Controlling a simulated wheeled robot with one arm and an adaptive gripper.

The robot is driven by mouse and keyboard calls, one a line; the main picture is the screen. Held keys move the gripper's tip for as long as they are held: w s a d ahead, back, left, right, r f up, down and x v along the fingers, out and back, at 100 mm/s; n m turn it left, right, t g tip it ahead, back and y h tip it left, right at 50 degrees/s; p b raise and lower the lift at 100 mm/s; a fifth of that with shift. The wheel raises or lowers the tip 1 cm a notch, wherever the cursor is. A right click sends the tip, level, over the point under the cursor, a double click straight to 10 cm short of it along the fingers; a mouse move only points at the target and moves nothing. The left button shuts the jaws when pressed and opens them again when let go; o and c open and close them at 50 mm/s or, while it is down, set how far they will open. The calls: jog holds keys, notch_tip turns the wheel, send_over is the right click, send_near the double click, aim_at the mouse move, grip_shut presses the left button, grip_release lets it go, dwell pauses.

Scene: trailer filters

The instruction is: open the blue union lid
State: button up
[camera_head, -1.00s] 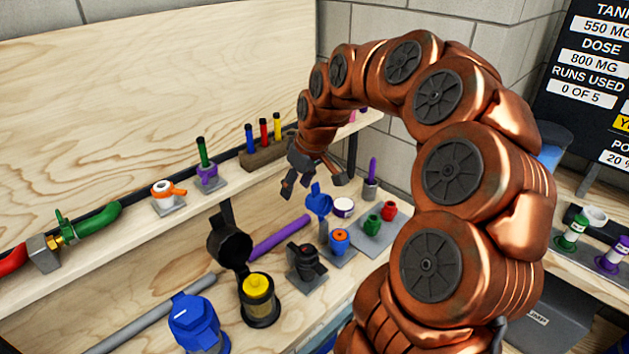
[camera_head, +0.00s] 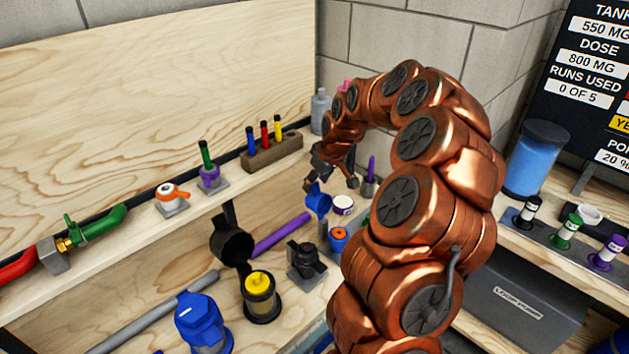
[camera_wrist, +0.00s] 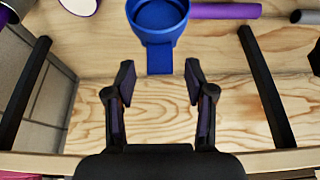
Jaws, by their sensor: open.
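A blue cup-like lid (camera_head: 318,201) stands raised behind a small fitting with an orange top (camera_head: 339,236) on the bench. In the wrist view the blue lid (camera_wrist: 158,22) is at the top centre, with a flat blue tab (camera_wrist: 160,60) pointing down toward my gripper. My gripper (camera_head: 331,185) is above and just behind the lid in the head view. In the wrist view my gripper (camera_wrist: 160,82) has its fingers apart with only bare wood between them; the tab lies just beyond the fingertips. I cannot tell whether any finger touches the lid.
A wooden shelf runs behind.

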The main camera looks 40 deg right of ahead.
jog(key=shift+x, duration=0.85)
jog(key=shift+w, duration=0.1)
jog(key=shift+c, duration=0.2)
grip_shut()
